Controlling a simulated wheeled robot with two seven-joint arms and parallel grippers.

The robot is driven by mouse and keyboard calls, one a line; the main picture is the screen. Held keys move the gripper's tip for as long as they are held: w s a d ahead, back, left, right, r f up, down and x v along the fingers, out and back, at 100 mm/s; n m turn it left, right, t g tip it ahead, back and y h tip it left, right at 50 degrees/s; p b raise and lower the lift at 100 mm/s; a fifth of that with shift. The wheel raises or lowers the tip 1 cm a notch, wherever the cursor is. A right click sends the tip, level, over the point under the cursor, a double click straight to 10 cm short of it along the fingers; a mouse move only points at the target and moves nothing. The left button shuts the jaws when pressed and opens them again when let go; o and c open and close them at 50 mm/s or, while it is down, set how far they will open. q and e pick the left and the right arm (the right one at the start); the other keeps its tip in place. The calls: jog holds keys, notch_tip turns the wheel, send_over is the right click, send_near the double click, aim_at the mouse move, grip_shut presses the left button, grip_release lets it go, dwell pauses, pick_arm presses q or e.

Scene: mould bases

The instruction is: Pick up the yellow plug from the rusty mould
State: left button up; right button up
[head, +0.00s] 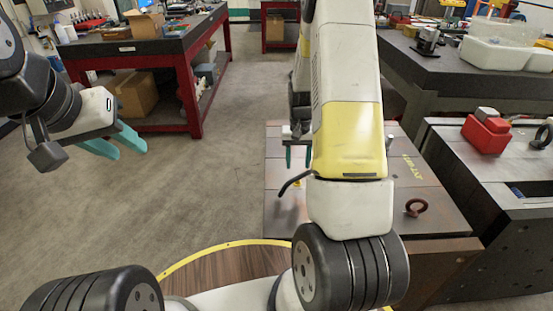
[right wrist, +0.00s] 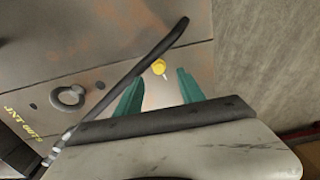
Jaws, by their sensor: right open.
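The rusty mould (head: 440,225) is a low block with a grey-brown top and brown sides, right of centre in the head view; its top (right wrist: 60,35) fills much of the right wrist view. The small yellow plug (right wrist: 158,68) is on this top, just beyond and between my right gripper's fingertips in the picture. In the head view the plug (head: 297,183) is a tiny yellow spot below the fingers. My right gripper (head: 298,157) is open and empty, pointing down over the mould; its teal fingers (right wrist: 159,76) are apart. My left gripper (head: 130,143) is open and empty over the floor.
A ring bolt (head: 416,207) stands on the mould, also in the wrist view (right wrist: 68,97). A grey mould (head: 500,180) with a red block (head: 486,132) is at the right. A red-framed bench (head: 190,60) and a dark bench (head: 450,70) stand behind. Open floor (head: 220,150) lies left.

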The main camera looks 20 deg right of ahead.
aim_at(298, 179)
jog(key=f, duration=0.7)
jog(key=shift+w+d+f, duration=0.15)
jog(key=shift+d, duration=0.1)
grip_shut()
